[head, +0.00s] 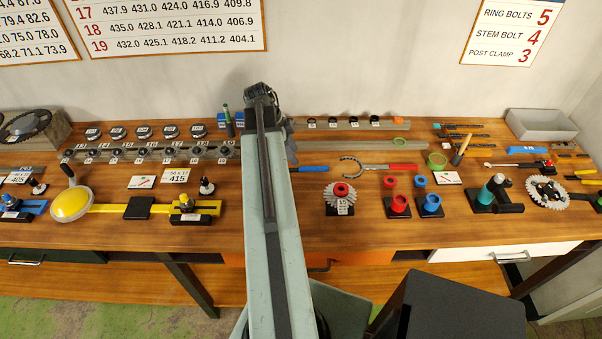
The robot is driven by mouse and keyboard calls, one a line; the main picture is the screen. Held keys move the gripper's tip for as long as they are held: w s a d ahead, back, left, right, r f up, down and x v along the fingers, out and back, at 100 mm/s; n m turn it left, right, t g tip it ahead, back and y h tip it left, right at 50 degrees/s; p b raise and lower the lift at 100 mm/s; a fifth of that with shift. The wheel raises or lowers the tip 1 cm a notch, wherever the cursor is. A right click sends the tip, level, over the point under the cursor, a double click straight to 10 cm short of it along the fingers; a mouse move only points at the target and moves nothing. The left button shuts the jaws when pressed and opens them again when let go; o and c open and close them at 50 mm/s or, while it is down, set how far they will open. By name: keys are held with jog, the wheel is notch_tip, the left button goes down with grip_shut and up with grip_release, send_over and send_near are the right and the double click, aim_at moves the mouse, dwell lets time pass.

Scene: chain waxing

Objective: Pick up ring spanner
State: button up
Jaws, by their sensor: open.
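No tool can be told for certain as the ring spanner. A blue-handled tool (309,169) lies on the bench just right of my arm, its left end hidden behind the arm. My gripper (291,146) shows only in part past the right side of my arm, above the bench near the blue handle. It is open, and nothing shows held in it. Its fingertips are mostly hidden.
A red-handled tool with a curved end (390,167) lies right of centre. Red cups (398,204), blue cups (431,203) and a cog (340,199) stand in front. A grey tray (541,126) is at the back right. Bare wood (290,225) lies along the front.

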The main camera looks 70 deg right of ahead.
aim_at(304, 167)
jog(key=b+x, duration=0.2)
jog(key=shift+d+f, duration=0.1)
jog(key=shift+f, duration=0.2)
jog(key=shift+s+r, duration=0.1)
jog(key=shift+s, duration=0.05)
jog(key=shift+s+d+f, duration=0.1)
jog(key=shift+f, duration=0.1)
jog(key=b+x, duration=0.4)
jog(key=x, duration=0.1)
jog(key=shift+d+b, duration=0.15)
jog(key=shift+b, duration=0.25)
jog(key=shift+r, duration=0.15)
grip_shut()
